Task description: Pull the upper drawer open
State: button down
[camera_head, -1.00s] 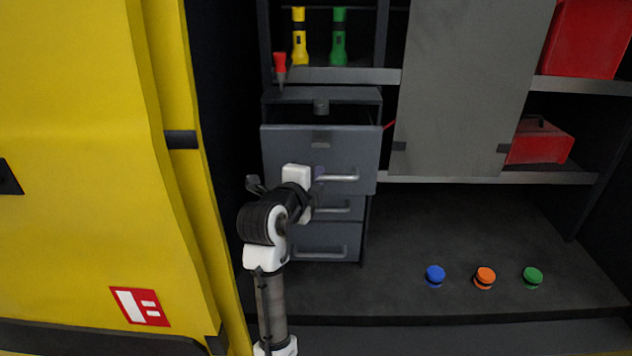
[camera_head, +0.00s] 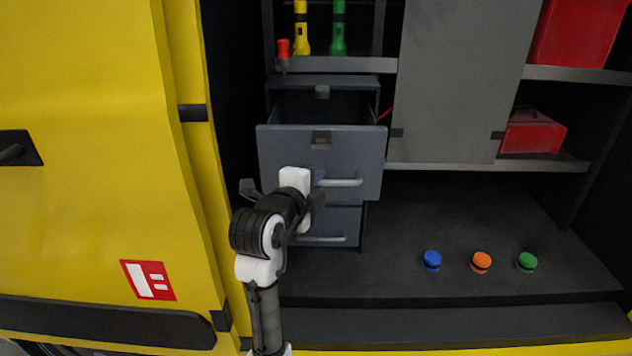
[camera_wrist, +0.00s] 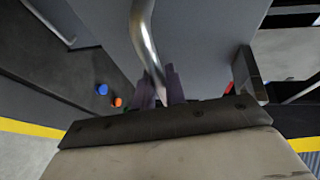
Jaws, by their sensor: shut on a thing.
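The upper drawer (camera_head: 350,155) is a grey drawer at the top of a dark cabinet. It stands clearly out from the cabinet, and its dark inside shows behind the front. Its silver bar handle (camera_head: 345,182) runs across the lower front. My gripper (camera_wrist: 160,88) is shut on this handle (camera_wrist: 145,40) in the wrist view, with a finger on each side of the bar. In the head view my wrist covers the left part of the handle and some of the drawer front.
A yellow panel (camera_head: 100,150) is close on the left. A grey door panel (camera_head: 455,80) is at right.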

jog(key=c, duration=1.5)
grip_release()
jog(key=shift+o, duration=0.2)
jog(key=shift+s+a, duration=0.1)
jog(key=b+v, duration=0.2)
jog(key=v, duration=1.1)
jog(key=shift+s+b, duration=0.3)
jog(key=shift+r, duration=0.15)
